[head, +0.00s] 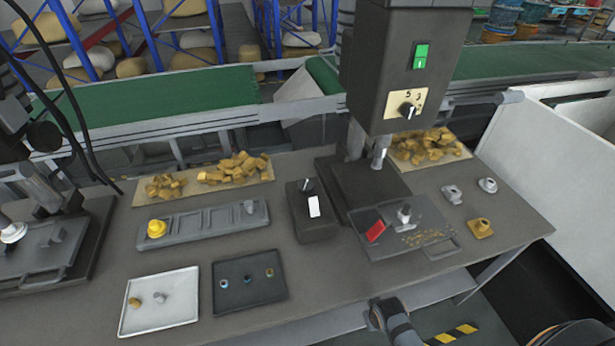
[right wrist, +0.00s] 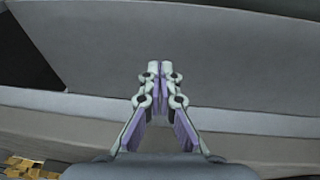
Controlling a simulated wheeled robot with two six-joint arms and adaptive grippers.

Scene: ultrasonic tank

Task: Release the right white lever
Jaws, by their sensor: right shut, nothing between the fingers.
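A white lever (head: 314,207) stands on the front of a dark control box (head: 316,225) near the middle of the bench in the head view. It is to the left of the dark drill-like machine (head: 405,80). Nothing touches the lever. Part of my right arm shows low in the head view, in front of the bench edge and well short of the box. My right gripper (right wrist: 160,72) is shut and empty in the right wrist view, with its fingertips together over a plain grey surface. My left gripper is not in view.
A grey tray with a red block (head: 376,231) lies right of the box. A long grey holder (head: 200,222) is to its left. A white tray (head: 160,318) and a dark tray (head: 235,302) lie in front. Another machine stands at the far left.

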